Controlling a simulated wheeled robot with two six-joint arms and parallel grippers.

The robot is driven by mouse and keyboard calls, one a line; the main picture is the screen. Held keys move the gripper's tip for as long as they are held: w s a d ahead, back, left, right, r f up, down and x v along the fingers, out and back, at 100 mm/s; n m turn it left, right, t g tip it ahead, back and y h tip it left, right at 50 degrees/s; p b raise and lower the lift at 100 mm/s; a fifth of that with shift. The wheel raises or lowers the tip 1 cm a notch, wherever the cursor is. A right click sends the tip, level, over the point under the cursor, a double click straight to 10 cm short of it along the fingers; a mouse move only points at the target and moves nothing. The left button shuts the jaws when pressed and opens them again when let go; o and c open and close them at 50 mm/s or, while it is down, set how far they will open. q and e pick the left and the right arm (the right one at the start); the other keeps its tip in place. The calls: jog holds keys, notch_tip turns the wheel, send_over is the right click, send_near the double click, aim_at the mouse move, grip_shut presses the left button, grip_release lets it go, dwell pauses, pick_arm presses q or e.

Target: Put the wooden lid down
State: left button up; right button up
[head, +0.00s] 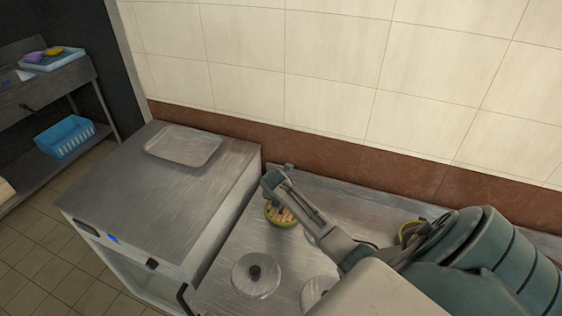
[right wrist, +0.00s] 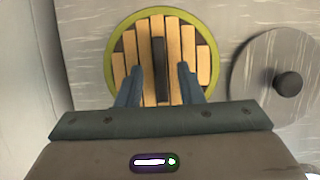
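The round wooden lid (head: 284,216) has light slats and a dark bar handle, and it lies inside a yellow-green ring on the metal counter. In the right wrist view the lid (right wrist: 144,46) shows nearly whole, with its handle upright in the picture. My right gripper (right wrist: 160,84) is open, with one finger on each side of the handle and a gap on both sides. In the head view my right gripper (head: 276,183) is over the lid and hides part of it. My left gripper is in neither view.
A steel lid with a black knob (head: 256,277) lies in front of the wooden lid, and another (head: 316,290) is beside it. A second yellow-green rim (head: 408,230) is partly behind my right arm. A steel cabinet (head: 130,190) with a flat tray (head: 183,146) stands left.

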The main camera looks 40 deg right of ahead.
jog(key=b+v, duration=0.1)
jog(key=v, duration=1)
jog(key=shift+r, duration=0.15)
jog(key=shift+s, duration=0.1)
